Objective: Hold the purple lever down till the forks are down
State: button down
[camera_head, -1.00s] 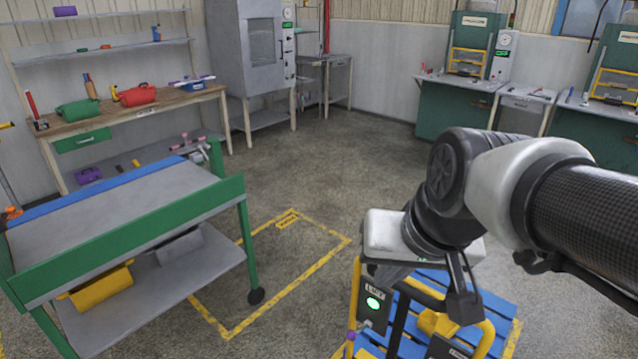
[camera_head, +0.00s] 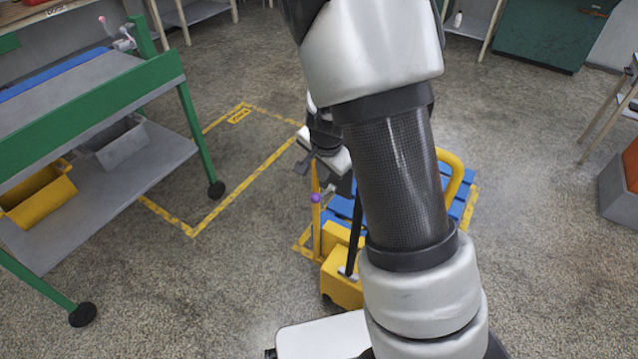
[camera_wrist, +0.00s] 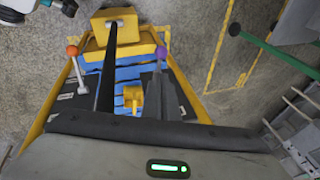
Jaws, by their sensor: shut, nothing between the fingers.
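The purple lever's round knob (camera_head: 315,198) stands on the left side of the yellow lift truck (camera_head: 343,288). It also shows in the wrist view (camera_wrist: 162,52), just beyond my gripper's fingertips (camera_wrist: 160,76). My gripper (camera_head: 304,166) is shut and empty, above and slightly left of the knob in the head view. I cannot tell whether it touches the lever. The lever's stalk is partly hidden behind the fingers in the wrist view. The forks are hidden under the blue slatted pallet (camera_head: 455,188), so their height cannot be told.
An orange-knobbed lever (camera_wrist: 72,50) stands opposite the purple one, with a black pole (camera_wrist: 107,80) between. A green-framed cart (camera_head: 100,105) stands left. My arm hides much of the truck in the head view.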

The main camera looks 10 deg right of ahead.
aim_at(320, 194)
jog(key=b+x, duration=0.4)
jog(key=x, duration=0.6)
jog(key=shift+a, duration=0.15)
